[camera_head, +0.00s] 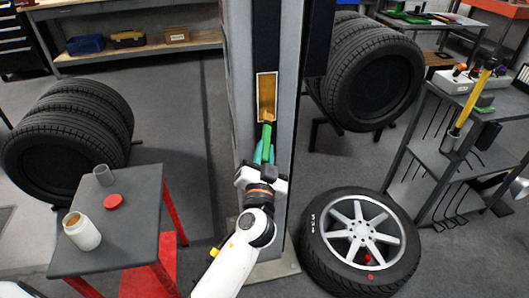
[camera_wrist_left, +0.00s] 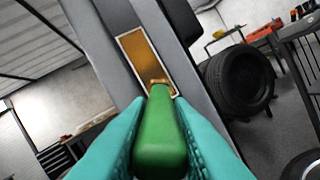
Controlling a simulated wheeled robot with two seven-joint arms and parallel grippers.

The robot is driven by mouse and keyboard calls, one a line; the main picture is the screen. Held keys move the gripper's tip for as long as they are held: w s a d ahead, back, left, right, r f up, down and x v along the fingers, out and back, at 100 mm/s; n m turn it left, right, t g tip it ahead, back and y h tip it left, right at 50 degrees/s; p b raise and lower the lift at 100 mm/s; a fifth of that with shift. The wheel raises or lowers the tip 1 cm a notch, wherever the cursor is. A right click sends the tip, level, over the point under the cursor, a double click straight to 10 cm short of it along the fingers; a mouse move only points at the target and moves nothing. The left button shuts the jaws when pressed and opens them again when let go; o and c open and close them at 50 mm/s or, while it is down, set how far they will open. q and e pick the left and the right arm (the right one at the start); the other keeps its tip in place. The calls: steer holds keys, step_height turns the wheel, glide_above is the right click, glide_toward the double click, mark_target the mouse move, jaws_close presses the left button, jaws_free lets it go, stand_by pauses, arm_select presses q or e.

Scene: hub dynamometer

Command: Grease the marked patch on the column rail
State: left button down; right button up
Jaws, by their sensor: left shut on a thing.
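The marked patch (camera_head: 266,92) is an upright brownish-yellow rectangle with a pale outline on the dark face of the column rail (camera_head: 267,35). It also shows in the wrist view (camera_wrist_left: 145,58). My left gripper (camera_head: 264,153) is shut on the green handle of a brush (camera_head: 266,134), with its teal fingers on both sides of the handle (camera_wrist_left: 160,140). The brush tip (camera_wrist_left: 159,82) is at the lower end of the patch; I cannot tell whether it touches. An open white jar with brown contents (camera_head: 82,231) stands on the small table. My right gripper is not in view.
The small grey table (camera_head: 125,254) also holds a red lid (camera_head: 113,201) and a grey cup (camera_head: 103,175). Tyres stand left (camera_head: 68,137) and behind right (camera_head: 372,75). A wheel (camera_head: 361,240) lies right of the column. A shelf cart (camera_head: 444,160) stands at the right.

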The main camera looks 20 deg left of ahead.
arm_select(q)
steer(key=shift+w+a, duration=0.45)
steer(key=shift+w, duration=0.2)
steer(key=shift+r, duration=0.1)
